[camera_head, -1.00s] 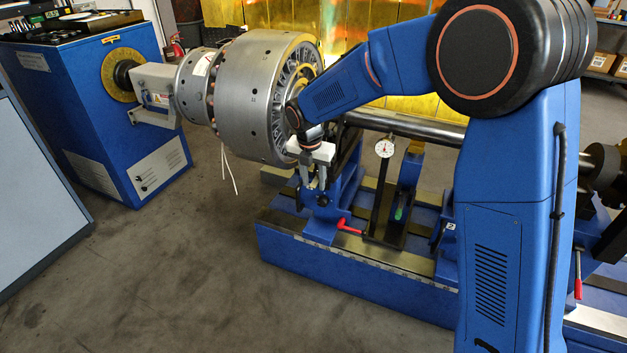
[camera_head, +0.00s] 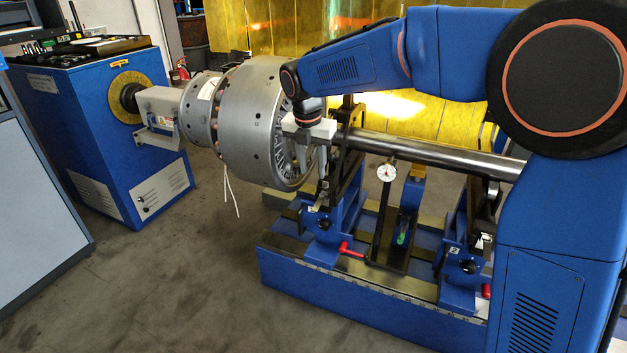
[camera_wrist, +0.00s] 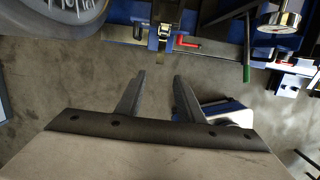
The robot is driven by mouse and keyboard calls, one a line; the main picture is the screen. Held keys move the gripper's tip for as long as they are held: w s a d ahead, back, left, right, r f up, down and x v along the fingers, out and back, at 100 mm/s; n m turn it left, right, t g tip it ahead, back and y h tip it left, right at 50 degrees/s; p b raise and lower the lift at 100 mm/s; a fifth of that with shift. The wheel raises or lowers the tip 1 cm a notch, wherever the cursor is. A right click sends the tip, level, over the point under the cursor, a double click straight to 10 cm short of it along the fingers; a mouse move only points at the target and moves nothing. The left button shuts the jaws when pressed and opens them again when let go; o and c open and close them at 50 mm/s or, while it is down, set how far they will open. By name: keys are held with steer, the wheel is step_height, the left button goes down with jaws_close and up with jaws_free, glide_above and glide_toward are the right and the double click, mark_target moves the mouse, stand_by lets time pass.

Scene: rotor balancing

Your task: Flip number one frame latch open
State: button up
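The frame nearest the rotor (camera_head: 255,120), apparently number one, is a blue support (camera_head: 332,222) with a dark upright under the steel shaft (camera_head: 440,156). Its number is not readable, and I cannot clearly make out its latch. My gripper (camera_head: 313,172) points down in front of the frame, close to the rotor's right face. In the wrist view, my gripper (camera_wrist: 158,78) has its fingers apart, with only floor visible between them.
A dial gauge (camera_head: 386,173) stands right of the frame. A second blue support (camera_head: 465,268) marked 2 stands farther right. The blue bed (camera_head: 370,308) runs below both. The drive cabinet (camera_head: 95,130) is at left. The floor (camera_head: 180,280) in front is clear.

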steer(key=shift+s+r, duration=0.2)
steer(key=shift+r, duration=0.9)
steer(key=s+d+r+m, duration=0.1)
steer(key=s+d+m, duration=0.35)
steer(key=d, duration=0.25)
steer(key=s+d+r+m+t, duration=0.1)
steer(key=s+d+r+m, duration=0.1)
steer(key=s+d+m, duration=0.45)
steer(key=s+d+r+m, duration=0.15)
steer(key=d+m, duration=0.25)
steer(key=d, duration=0.5)
steer(key=s+d+f+m, duration=0.3)
steer(key=s+d+m, duration=0.1)
steer(key=s, duration=0.3)
steer(key=s+d+f+m+t, duration=0.1)
steer(key=s+d+f+m, duration=0.1)
steer(key=s+d+m, duration=0.2)
steer(key=s+d+f+m+t, duration=0.1)
steer(key=s+d+f+m, duration=0.2)
steer(key=s+m, duration=0.6)
steer(key=shift+s+d+f+y, duration=0.35)
steer(key=shift+s+d, duration=0.2)
steer(key=shift+s, duration=0.1)
